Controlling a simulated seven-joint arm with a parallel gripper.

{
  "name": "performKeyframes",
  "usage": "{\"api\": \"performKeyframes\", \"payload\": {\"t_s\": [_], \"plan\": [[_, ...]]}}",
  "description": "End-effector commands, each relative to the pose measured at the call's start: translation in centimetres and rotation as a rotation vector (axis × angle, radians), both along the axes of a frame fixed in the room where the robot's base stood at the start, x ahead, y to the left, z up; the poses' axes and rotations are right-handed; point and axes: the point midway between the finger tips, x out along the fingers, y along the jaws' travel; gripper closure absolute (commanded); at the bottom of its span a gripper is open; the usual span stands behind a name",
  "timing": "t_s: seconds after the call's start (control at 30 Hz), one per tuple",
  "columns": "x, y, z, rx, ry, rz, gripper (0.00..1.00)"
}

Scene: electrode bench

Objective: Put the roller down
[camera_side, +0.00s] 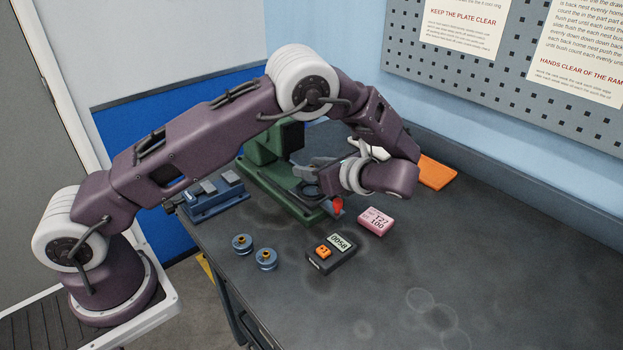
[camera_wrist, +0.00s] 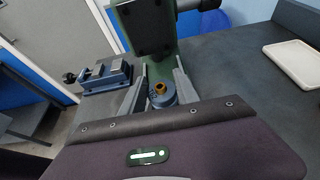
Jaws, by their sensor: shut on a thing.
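The roller (camera_wrist: 162,98) appears to be the round blue-grey part with a gold centre between my fingers in the wrist view. My gripper (camera_wrist: 159,88) is shut on it, one grey finger on each side. In the side view my gripper (camera_side: 306,172) is low over the base of the green press (camera_side: 268,186). The held roller is hard to make out there, and I cannot tell whether it touches the surface under it.
Two similar blue-grey parts with gold tops (camera_side: 242,243) stand near the bench's front edge. A blue vise (camera_side: 214,199) is left of the press. The right foreground is clear.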

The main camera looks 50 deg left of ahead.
Motion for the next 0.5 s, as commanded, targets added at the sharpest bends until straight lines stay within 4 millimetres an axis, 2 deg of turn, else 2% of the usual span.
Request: {"api": "performKeyframes", "payload": {"t_s": [0.13, 0.5], "plan": [[0.0, 0.0, -2.7, 0.001, 0.002, 0.000, 1.00], [0.0, 0.0, -3.2, 0.001, 0.001, -0.001, 1.00]]}}
